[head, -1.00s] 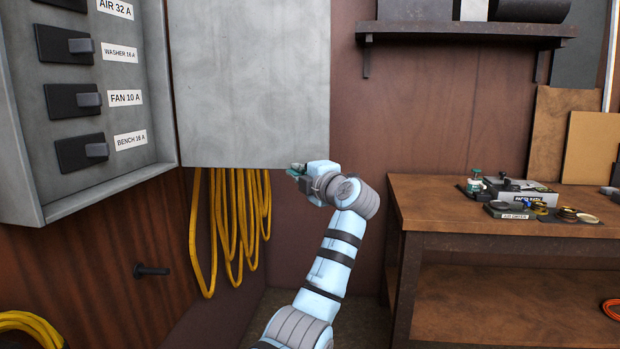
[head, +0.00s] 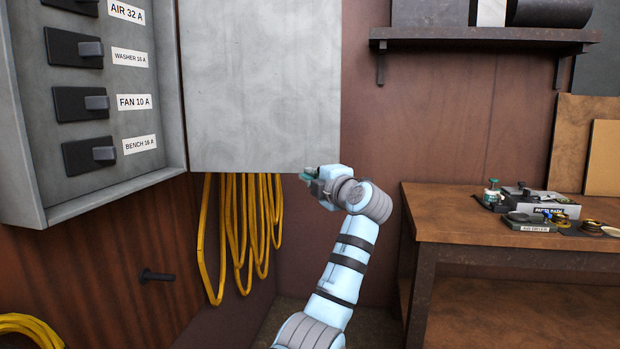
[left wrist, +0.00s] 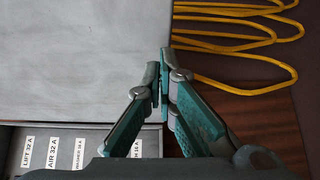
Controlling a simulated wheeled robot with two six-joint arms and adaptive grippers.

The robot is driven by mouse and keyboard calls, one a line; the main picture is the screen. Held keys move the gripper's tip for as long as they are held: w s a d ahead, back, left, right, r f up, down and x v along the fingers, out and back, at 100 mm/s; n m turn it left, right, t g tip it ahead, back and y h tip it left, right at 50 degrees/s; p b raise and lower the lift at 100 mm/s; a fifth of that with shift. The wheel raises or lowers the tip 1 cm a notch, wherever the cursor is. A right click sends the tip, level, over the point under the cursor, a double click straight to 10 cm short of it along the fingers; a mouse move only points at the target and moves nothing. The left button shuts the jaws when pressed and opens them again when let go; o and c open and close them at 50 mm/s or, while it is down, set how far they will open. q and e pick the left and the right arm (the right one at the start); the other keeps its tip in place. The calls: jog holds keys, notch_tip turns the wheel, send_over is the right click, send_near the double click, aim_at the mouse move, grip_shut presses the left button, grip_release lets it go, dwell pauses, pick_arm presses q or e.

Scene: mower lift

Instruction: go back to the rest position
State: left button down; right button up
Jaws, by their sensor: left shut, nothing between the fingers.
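My left gripper (head: 309,174) is shut and empty. In the head view it is at the lower right corner of the open grey panel door (head: 262,85), seen in front of or close to it; I cannot tell whether they touch. In the left wrist view its teal fingers (left wrist: 162,62) are together, with the grey door (left wrist: 80,60) behind and to the left. The grey breaker panel (head: 120,183) is at the left in the head view, with switches labelled AIR, WASHER, FAN and BENCH. My right gripper is in neither view.
Yellow cable loops (head: 240,235) hang below the door, beside my left gripper. A black peg (head: 158,275) sticks out of the wall. A wooden workbench (head: 480,215) with small items stands at the right, under a dark shelf (head: 485,36).

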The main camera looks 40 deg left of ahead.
pick_arm(q)
jog(key=w+d+p, duration=0.1)
jog(key=w+d, duration=0.1)
jog(key=d, duration=0.8)
jog(key=shift+d, duration=0.3)
